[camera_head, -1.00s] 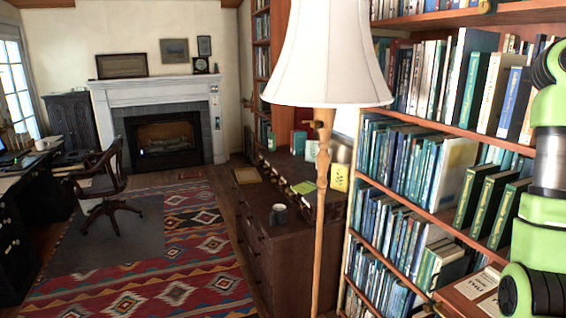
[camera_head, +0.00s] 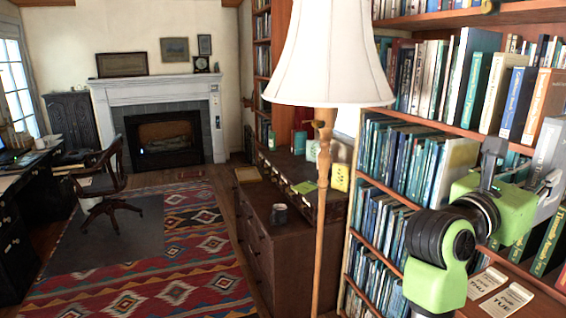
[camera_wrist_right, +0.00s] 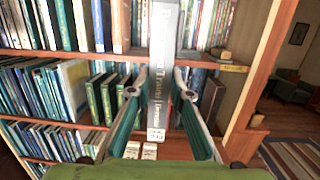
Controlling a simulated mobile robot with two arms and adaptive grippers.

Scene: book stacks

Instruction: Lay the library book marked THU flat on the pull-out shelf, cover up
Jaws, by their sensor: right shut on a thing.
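My right gripper (camera_head: 522,172) is in front of the bookcase at the right of the head view. In the right wrist view my right gripper (camera_wrist_right: 161,88) is shut on a thick grey book (camera_wrist_right: 160,55), which stands upright with its spine toward me. The grey book (camera_head: 550,148) also shows partly at the right edge of the head view. A small white label (camera_wrist_right: 156,134) is at the foot of its spine, too small to read. The pull-out shelf (camera_head: 532,279) is below, with two pale cards on it, one reading THU (camera_head: 481,283). My left gripper is not in view.
The other card (camera_head: 507,300) reads TUE. Green books (camera_wrist_right: 103,98) stand behind and left of my gripper, and dark books (camera_wrist_right: 211,98) stand to the right. A floor lamp (camera_head: 323,150) stands left of the bookcase.

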